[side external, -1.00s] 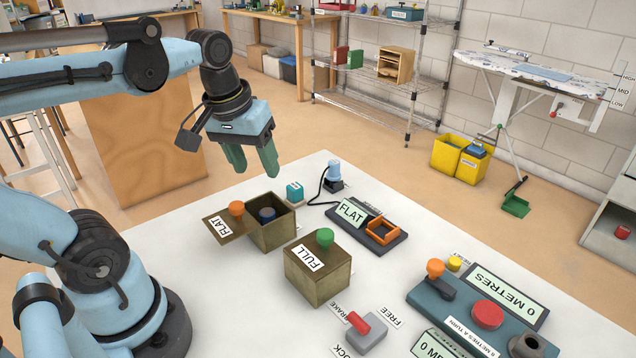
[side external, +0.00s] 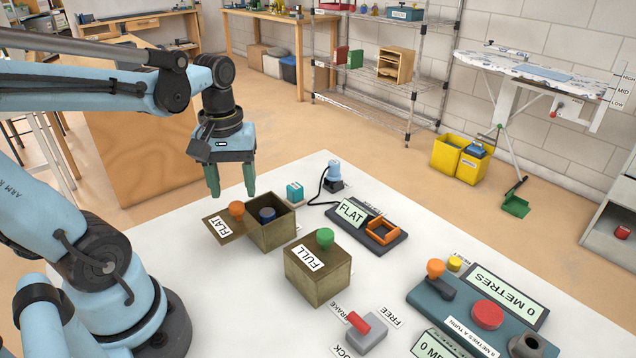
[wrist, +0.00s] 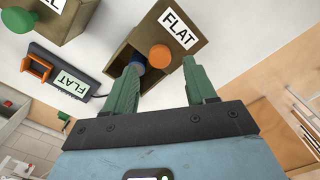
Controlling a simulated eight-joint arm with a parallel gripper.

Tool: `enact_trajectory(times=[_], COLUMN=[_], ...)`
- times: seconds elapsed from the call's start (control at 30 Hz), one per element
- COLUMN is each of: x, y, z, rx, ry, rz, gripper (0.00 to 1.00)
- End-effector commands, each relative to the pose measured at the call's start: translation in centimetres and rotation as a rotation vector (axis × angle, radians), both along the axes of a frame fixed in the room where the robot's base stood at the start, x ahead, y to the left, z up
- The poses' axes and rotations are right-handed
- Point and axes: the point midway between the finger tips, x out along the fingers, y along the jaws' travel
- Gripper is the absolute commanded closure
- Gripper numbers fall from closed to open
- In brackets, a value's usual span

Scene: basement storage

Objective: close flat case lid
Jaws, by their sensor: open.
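The flat case (side external: 272,228) is a brown box on the white table, its top partly uncovered. Its lid (side external: 220,229), marked FLAT and carrying an orange knob (side external: 236,208), sits slid out to the left. A dark blue round thing (side external: 267,214) shows inside the opening. My gripper (side external: 231,194) is open and empty, pointing down above and behind the case. In the wrist view its fingers (wrist: 165,80) point toward the case, with the orange knob (wrist: 160,56) and FLAT label (wrist: 178,28) just beyond the fingertips.
A second box marked FULL (side external: 318,277), with a green knob, stands in front to the right. A console (side external: 485,308) stands at the right.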

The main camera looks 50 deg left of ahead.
Motion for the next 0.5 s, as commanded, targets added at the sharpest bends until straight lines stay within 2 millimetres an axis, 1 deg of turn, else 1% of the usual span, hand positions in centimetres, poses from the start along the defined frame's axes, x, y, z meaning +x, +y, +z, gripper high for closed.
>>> enact_trajectory(times=[0.03, 0.2, 0.33, 0.5], x=[0.0, 0.0, 0.0, 0.0], y=[0.0, 0.0, 0.0, 0.0], z=[-0.7, -2.2, -2.9, -3.3], rx=[0.000, 0.000, 0.001, 0.001], ry=[0.000, 0.000, -0.001, -0.001], rz=[0.000, 0.000, 0.000, 0.000], gripper=[0.44, 0.44, 0.44, 0.44])
